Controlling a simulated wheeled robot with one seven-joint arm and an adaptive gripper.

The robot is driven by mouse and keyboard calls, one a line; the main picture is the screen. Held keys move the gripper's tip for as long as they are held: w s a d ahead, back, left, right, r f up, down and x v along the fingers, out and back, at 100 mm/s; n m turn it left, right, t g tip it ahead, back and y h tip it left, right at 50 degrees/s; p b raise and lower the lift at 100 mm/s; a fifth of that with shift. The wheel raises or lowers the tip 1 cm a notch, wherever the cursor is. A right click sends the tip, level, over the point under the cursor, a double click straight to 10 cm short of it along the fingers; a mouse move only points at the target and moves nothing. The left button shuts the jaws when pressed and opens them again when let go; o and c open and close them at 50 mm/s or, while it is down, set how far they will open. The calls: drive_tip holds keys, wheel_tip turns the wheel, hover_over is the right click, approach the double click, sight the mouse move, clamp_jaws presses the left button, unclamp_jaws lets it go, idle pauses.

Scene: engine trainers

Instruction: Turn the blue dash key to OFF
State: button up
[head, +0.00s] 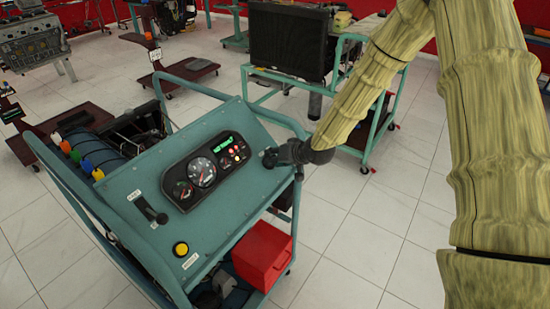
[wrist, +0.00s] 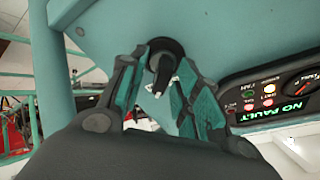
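The teal engine trainer's sloping dash (head: 135,185) stands at the centre-left of the head view. My gripper (head: 270,157) is at the dash's right end, beside the gauge cluster (head: 205,171), and hides the key there. In the wrist view a dark round key switch (wrist: 164,60) with a small pale tip sits between the fingers of my gripper (wrist: 162,62). The fingers stand apart, one on each side of it, with a gap visible below. I cannot tell whether a fingertip touches it. No blue colour shows clearly on the key, and its OFF mark is not visible.
The cluster's display (wrist: 292,108) reads NO FAULT, with lamps lit beside it. A black lever (head: 151,210) and a yellow button (head: 181,248) are farther left on the dash. A teal rail borders the panel. A red box (head: 262,256) sits below, and a radiator stand (head: 290,42) is behind.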

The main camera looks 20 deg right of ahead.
clamp_jaws()
drive_tip(key=shift+n, duration=0.3)
drive_tip(key=n+y+b, duration=0.1)
drive_tip(key=n, duration=0.2)
drive_tip(key=shift+s+n, duration=0.1)
drive_tip(key=shift+n, duration=0.3)
drive_tip(key=n+y, duration=0.1)
drive_tip(key=n, duration=0.4)
drive_tip(key=shift+a+g, duration=0.15)
drive_tip(key=shift+g, duration=0.15)
drive_tip(key=shift+n, duration=0.3)
unclamp_jaws()
